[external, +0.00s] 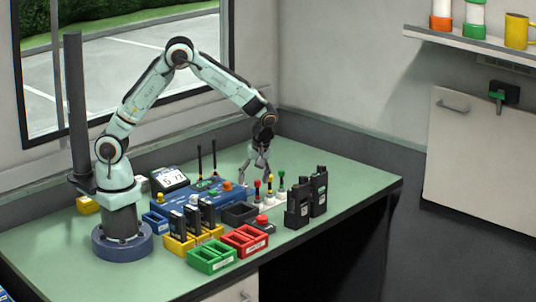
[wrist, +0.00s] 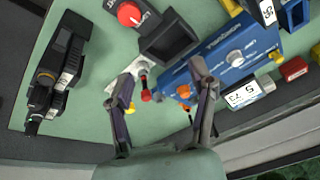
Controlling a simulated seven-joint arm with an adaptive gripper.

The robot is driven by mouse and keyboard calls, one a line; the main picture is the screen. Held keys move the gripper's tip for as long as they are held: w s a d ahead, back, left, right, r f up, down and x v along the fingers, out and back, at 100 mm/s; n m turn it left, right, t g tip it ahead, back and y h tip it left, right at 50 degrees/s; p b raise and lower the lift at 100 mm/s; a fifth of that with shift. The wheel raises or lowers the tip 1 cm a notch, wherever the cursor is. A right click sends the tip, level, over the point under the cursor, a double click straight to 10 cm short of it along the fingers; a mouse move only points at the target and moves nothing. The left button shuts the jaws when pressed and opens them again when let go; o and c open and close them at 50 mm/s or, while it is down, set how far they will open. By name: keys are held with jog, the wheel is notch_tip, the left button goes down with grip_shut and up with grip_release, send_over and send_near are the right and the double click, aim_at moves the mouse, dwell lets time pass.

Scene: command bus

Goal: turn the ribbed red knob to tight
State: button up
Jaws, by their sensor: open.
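A round red knob (wrist: 130,14) with a light mark sits on a small dark box at the top of the wrist view. The same red knob (external: 262,220) shows in the external view near the front of the bench. Its ribs and the box's lettering are too small to make out. My gripper (external: 255,181) is open and empty, pointing down behind the coloured levers, farther back than the knob. In the wrist view my gripper (wrist: 162,76) has its fingers apart. The knob lies beyond the fingertips, not between them.
Red, yellow and green levers (external: 269,182) stand beside my gripper. A blue console (external: 180,196) with an orange knob (wrist: 183,91) is close by. A black open tray (external: 238,213) lies near the red knob. Black radios (external: 319,192) stand right; red (external: 250,242) and green (external: 210,258) bins sit in front.

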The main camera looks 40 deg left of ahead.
jog(key=n+t, duration=0.1)
send_near(262, 217)
jog(key=shift+w+a+f+y, duration=0.1)
jog(key=shift+f+y, duration=0.05)
jog(key=shift+f, duration=0.45)
jog(key=shift+w+a+f+y, duration=0.1)
jog(key=shift+f+y, duration=0.05)
jog(key=shift+f, duration=0.45)
jog(key=shift+n, duration=0.3)
jog(key=x, duration=0.6)
jog(key=shift+f, duration=0.25)
grip_shut()
